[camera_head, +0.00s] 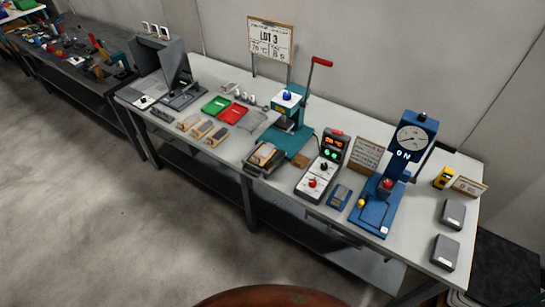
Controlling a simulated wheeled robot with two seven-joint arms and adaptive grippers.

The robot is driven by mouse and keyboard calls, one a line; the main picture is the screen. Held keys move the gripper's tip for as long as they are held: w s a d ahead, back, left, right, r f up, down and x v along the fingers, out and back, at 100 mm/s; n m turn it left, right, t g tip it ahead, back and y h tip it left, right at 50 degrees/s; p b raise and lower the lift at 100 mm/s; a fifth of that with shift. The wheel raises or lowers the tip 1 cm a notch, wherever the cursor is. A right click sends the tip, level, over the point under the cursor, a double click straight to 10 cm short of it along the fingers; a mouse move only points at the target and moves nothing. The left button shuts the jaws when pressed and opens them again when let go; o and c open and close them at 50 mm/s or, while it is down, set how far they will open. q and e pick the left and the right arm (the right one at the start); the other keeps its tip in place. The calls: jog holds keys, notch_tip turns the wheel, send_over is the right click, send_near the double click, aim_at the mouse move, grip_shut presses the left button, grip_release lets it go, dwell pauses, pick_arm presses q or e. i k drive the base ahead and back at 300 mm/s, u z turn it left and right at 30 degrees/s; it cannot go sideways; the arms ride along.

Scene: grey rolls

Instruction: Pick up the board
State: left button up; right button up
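I cannot tell for certain which thing is the board. A framed sign board (270,41) reading "LOT 3" stands upright on posts at the back of the grey workbench (225,165). Several small brown-topped blocks (201,129) lie flat on the left half of the bench, and another brown-topped piece (264,154) lies in a dark tray (251,168) near the front edge. Neither of my grippers shows in this view.
A green press with a red lever (290,115), a control box (322,170) and a blue dial press (385,185) crowd the bench. Green (215,105) and red (234,113) trays lie left of centre. A rounded brown surface (270,296) shows at the bottom. The floor in front is clear.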

aim_at(263, 154)
jog(key=z, duration=0.5)
jog(key=i, duration=1.3)
jog(key=u, duration=0.15)
